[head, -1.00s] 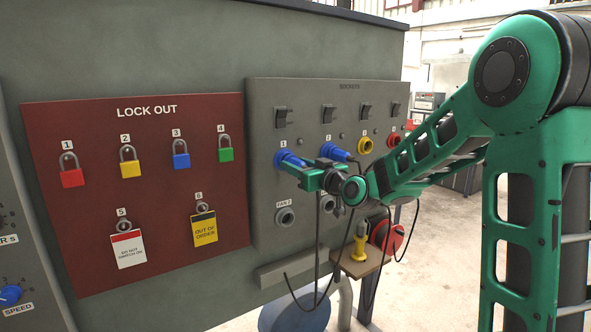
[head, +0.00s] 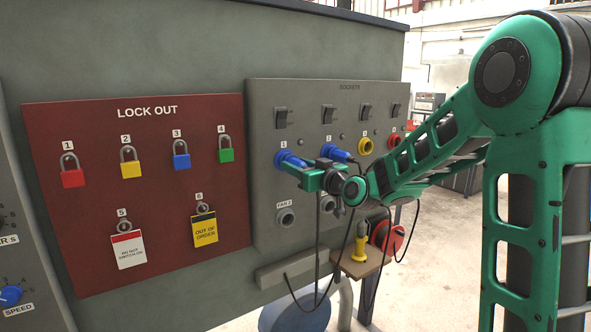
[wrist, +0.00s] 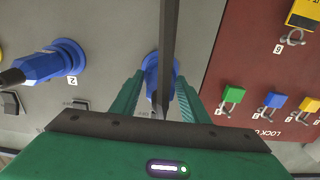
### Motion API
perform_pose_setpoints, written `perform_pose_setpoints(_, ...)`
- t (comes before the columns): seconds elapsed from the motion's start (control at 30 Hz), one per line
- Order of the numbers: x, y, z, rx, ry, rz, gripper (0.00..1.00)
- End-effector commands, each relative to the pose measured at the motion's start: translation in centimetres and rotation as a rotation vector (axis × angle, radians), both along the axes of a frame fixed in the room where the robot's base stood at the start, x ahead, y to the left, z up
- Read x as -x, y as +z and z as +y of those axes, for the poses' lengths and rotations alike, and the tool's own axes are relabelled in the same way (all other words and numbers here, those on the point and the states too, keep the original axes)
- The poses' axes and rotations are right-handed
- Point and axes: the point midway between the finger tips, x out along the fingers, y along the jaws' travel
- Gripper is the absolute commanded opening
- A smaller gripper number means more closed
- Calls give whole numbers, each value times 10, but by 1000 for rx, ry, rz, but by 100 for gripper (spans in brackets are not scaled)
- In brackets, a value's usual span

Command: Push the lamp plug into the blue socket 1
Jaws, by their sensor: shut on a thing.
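The blue socket 1 (head: 281,157) is at the left of the grey socket panel, under its small "1" label. My gripper (head: 303,171) is in front of it, shut on the blue lamp plug (wrist: 151,72). In the wrist view, my two green fingers (wrist: 158,98) flank the plug, and a dark bar or cable crosses in front of it. The plug is lined up with socket 1 and at or against it. How deep it sits is hidden by my fingers and the dark strip.
Another blue plug (wrist: 42,67) sits at socket 2, close beside my gripper. A yellow socket (head: 365,145) and a red socket (head: 393,140) are farther right. Grey fan sockets (head: 285,217) are below. Black cables hang under my gripper. The red lock-out board (head: 90,200) is left.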

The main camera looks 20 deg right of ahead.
Motion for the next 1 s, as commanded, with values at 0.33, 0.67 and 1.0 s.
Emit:
perform_pose_setpoints(0.33, 0, 1, 0, 0, 0, -1, 6)
perform_pose_setpoints(0.67, -4, 1, 1, 1, 0, -1, 6)
perform_pose_setpoints(1.0, -6, 0, 2, 0, 0, -1, 63)
